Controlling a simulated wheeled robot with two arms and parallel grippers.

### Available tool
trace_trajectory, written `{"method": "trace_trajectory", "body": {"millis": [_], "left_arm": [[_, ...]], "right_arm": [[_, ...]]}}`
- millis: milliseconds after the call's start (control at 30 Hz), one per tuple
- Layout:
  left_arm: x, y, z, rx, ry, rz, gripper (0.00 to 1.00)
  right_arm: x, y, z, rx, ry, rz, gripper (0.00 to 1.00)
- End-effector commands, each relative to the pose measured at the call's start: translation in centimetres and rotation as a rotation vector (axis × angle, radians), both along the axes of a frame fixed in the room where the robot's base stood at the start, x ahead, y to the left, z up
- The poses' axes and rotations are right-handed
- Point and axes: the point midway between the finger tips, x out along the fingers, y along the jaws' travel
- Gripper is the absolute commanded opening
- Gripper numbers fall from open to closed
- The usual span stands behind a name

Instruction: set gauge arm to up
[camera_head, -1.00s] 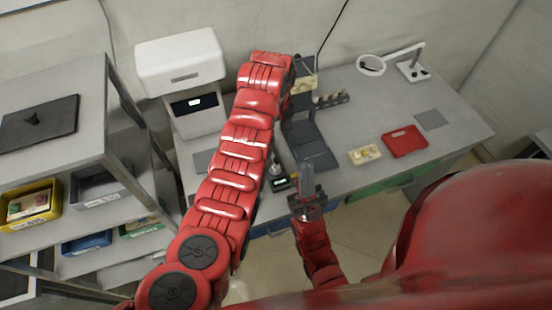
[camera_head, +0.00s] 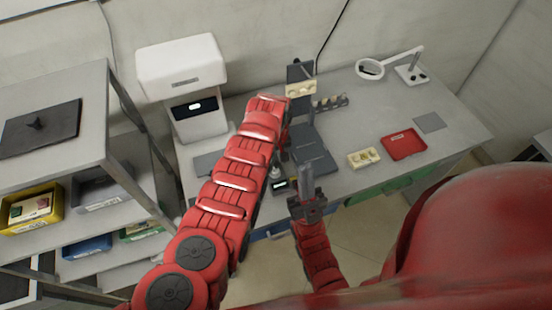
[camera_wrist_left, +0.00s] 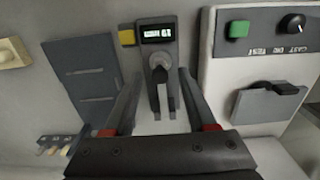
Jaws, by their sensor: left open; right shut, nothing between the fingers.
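The gauge (camera_wrist_left: 158,33) is a dark grey unit with a small lit display and a yellow block beside it in the left wrist view. Its arm (camera_wrist_left: 161,90), a dark lever below a round pivot, lies between my left gripper's spread fingers (camera_wrist_left: 160,76). I cannot tell whether either finger touches it. In the head view the gauge (camera_head: 279,185) sits near the table's front edge, partly hidden by my left arm, which also mostly hides the left gripper. My right gripper (camera_head: 307,172) is shut and empty, just right of the gauge.

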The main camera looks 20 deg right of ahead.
Motion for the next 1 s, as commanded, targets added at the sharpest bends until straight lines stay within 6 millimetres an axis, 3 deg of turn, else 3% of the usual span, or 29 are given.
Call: {"method": "trace_trajectory", "body": {"millis": [200, 500, 1000], "left_arm": [[0.01, 0.0, 0.01, 0.0, 0.0, 0.0, 0.55], [0.01, 0.0, 0.01, 0.0, 0.0, 0.0, 0.01], [0.01, -0.01, 0.02, 0.0, 0.0, 0.0, 0.0]], "right_arm": [[0.0, 0.0, -0.01, 0.0, 0.0, 0.0, 0.0], [0.0, 0.0, -0.01, 0.0, 0.0, 0.0, 0.0], [0.01, 0.0, -0.01, 0.0, 0.0, 0.0, 0.0]]}}
